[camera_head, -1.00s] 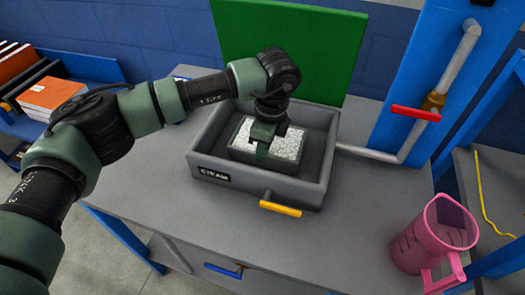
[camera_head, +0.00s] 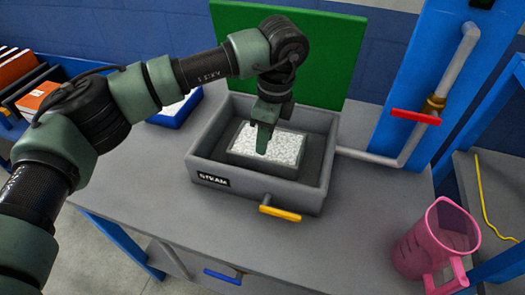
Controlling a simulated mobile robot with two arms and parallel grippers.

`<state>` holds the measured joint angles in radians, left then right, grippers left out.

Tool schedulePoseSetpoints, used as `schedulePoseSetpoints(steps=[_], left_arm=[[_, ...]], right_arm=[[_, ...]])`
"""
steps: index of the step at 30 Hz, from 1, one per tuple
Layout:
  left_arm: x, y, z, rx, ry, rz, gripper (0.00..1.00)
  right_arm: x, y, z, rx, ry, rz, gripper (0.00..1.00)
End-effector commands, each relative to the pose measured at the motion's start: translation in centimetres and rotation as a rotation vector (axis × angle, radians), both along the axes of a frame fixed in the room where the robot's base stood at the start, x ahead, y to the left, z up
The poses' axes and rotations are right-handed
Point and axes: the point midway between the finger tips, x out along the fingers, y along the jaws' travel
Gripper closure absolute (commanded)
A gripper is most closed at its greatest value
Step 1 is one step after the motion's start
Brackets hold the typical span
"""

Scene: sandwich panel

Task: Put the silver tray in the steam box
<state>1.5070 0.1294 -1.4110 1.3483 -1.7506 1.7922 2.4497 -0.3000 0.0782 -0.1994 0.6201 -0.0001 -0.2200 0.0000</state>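The silver tray (camera_head: 243,158), filled with a white speckled material, sits inside the grey steam box (camera_head: 258,187) on the bench, flat as far as I can see. The box has a "STEAM" label on its front wall, and its green lid (camera_head: 318,55) stands open behind it. My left gripper (camera_head: 263,148) points down over the tray, its tips above or at the white contents; I cannot tell whether they touch. The fingers are seen edge-on, so their opening is unclear. My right gripper is out of view.
A blue tray with white contents (camera_head: 175,115) lies left of the box, partly behind my arm. A pink jug (camera_head: 436,241) stands at the bench's right. A pipe with a red-handled valve (camera_head: 416,116) runs behind it. The front bench top is clear.

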Motion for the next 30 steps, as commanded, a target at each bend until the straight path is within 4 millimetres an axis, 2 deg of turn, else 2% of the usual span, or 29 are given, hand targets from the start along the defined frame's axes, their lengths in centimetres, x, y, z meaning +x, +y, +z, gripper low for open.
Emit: schedulePoseSetpoints(steps=[4, 10, 15, 30], left_arm=[[-0.1, -0.4, 3.0, -0.001, -0.002, 0.000, 0.69], [-0.2, -0.6, 5.2, 0.001, 0.001, 0.000, 0.69], [-0.3, -0.7, 5.8, 0.000, 0.001, 0.000, 0.69], [-0.3, -0.7, 5.7, 0.000, 0.001, 0.000, 0.69]], right_arm=[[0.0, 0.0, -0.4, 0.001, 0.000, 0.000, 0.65], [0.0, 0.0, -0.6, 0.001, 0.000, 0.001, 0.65], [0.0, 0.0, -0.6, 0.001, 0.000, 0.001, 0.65], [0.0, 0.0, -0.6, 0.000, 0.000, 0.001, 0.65]])
